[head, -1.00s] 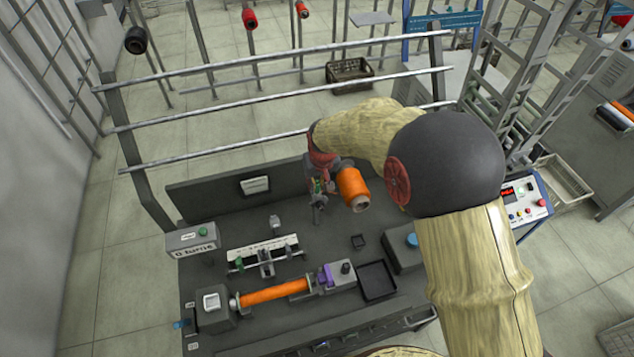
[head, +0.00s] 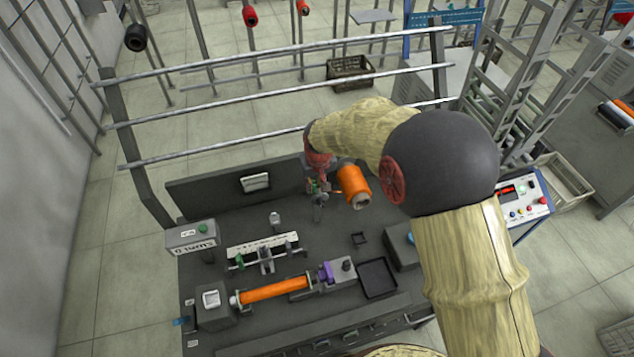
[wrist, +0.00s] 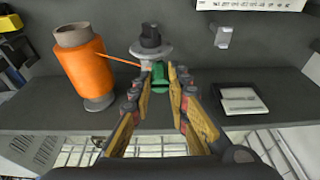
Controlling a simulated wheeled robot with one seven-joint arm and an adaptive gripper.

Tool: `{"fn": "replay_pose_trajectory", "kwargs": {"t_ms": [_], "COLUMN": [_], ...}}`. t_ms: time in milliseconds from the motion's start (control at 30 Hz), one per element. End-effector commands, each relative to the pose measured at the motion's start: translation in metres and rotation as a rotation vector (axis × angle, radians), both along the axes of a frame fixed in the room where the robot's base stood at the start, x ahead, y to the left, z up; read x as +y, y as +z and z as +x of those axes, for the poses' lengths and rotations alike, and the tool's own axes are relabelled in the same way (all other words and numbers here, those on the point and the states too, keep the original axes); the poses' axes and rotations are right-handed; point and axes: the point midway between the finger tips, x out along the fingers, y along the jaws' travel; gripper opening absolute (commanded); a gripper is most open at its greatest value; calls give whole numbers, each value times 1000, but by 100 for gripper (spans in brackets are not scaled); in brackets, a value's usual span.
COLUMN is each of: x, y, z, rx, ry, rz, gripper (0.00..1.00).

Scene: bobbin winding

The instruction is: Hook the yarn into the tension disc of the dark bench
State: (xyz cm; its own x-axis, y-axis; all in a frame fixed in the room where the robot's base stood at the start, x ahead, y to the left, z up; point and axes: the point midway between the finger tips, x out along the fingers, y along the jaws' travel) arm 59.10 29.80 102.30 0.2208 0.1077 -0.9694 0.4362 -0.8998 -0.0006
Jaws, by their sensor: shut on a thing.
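My gripper (wrist: 166,82) is shut on a small green piece (wrist: 158,76) in the wrist view. The orange yarn (wrist: 119,59) runs as a thin strand from the orange cone (wrist: 82,66) to the green piece. The tension disc (wrist: 152,50), grey with a black knob, stands just beyond my fingertips. I cannot tell whether the yarn is between its discs. In the head view my gripper (head: 317,188) is low over the back of the dark bench (head: 225,219), left of the orange cone (head: 353,184); my arm partly hides this area.
An orange-wound bobbin (head: 274,290) lies in the winder at the bench front. A slim post (head: 275,221) and a white scale plate (head: 262,247) stand to the left. An empty black tray (head: 377,278) is at front right. Grey rails (head: 270,90) cross above the bench's back.

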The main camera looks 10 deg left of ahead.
Motion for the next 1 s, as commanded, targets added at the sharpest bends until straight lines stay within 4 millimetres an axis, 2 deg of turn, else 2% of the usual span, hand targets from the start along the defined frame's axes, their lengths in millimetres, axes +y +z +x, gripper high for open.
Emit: {"fn": "replay_pose_trajectory", "kwargs": {"t_ms": [700, 1000], "x": [30, 35], "y": [3, 3], "z": [-14, -16], "rx": [-1, -2], "ry": [0, 0], "rz": [2, 1], "gripper": [0, 0]}}
